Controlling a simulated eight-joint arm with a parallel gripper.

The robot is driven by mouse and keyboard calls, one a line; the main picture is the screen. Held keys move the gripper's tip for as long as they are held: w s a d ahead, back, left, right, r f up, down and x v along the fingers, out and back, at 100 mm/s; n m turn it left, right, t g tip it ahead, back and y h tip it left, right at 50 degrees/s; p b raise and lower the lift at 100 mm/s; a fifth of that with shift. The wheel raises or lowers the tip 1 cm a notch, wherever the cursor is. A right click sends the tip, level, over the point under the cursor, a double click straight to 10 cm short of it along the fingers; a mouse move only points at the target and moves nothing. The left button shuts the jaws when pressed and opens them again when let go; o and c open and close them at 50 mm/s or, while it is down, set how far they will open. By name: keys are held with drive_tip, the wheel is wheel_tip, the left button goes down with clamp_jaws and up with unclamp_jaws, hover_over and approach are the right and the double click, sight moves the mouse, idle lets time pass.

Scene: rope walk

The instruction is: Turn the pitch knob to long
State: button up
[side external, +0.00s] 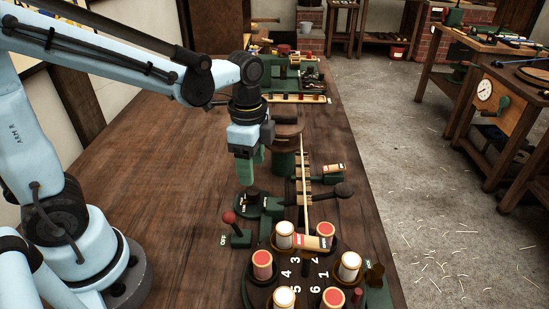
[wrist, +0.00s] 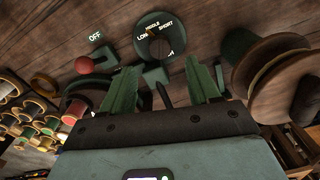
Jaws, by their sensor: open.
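The pitch knob's round green dial (wrist: 140,38) shows in the wrist view, marked LONG, MIDDLE and SHORT. The dark knob (wrist: 158,46) is at its centre; a small yellowish mark sits near its top edge, close to MIDDLE, but its exact setting is too small to read. In the side view the dial (side external: 246,207) stands on the bench, with the knob (side external: 251,191) on top. My gripper (side external: 250,174) is above the knob, pointing down, apart from it. In the wrist view my gripper (wrist: 163,72) has its two green fingers spread, with nothing between them.
A red-balled lever (side external: 229,218) marked OFF stands beside the dial. A numbered round plate (side external: 260,290) with several red and white bobbins is in front. A wooden-topped drum (side external: 285,143) and a long light rod (side external: 305,175) lie close to the right. The bench's left side is clear.

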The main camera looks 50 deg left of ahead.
sight(253, 190)
drive_tip(key=shift+f, duration=3.35)
drive_tip(key=c, duration=1)
drive_tip(key=shift+n, duration=2.2)
drive_tip(key=shift+c, duration=0.2)
drive_tip(key=o, duration=1)
drive_tip(key=shift+o, duration=0.2)
drive_tip(key=shift+r, duration=0.1)
